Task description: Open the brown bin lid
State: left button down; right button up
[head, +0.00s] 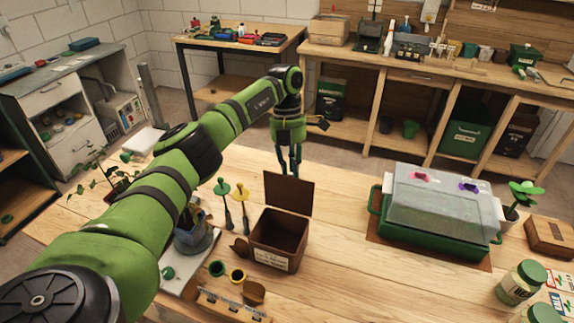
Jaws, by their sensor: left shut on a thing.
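The brown bin (277,262) stands on the wooden table near the middle of the head view, with a pale label on its front. Its inside shows and looks empty. The brown bin lid (288,195) stands upright at the bin's back edge, swung open. My left gripper (289,174) points down at the lid's top edge and is shut on the lid. The exact contact is partly hidden behind the lid. My right gripper is not in view.
A green tray with a clear dome (440,200) stands to the right. Small trowels (243,195), a wooden rack (228,303) and pots (237,275) lie left and in front of the bin. Table between bin and tray is clear.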

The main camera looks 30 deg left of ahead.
pick_arm(q)
jog(key=shift+f+g, duration=0.4)
jog(key=shift+f, duration=0.45)
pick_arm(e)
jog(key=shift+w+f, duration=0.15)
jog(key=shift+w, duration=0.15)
pick_arm(q)
jog(key=shift+w, duration=0.1)
jog(key=c, duration=1.1)
grip_release()
jog(key=shift+o, duration=0.2)
jog(key=shift+w, duration=0.15)
jog(key=shift+w+a+r, duration=0.1)
jog(key=shift+r, duration=0.2)
notch_tip(320, 180, up, 9)
jog(key=shift+w, duration=0.2)
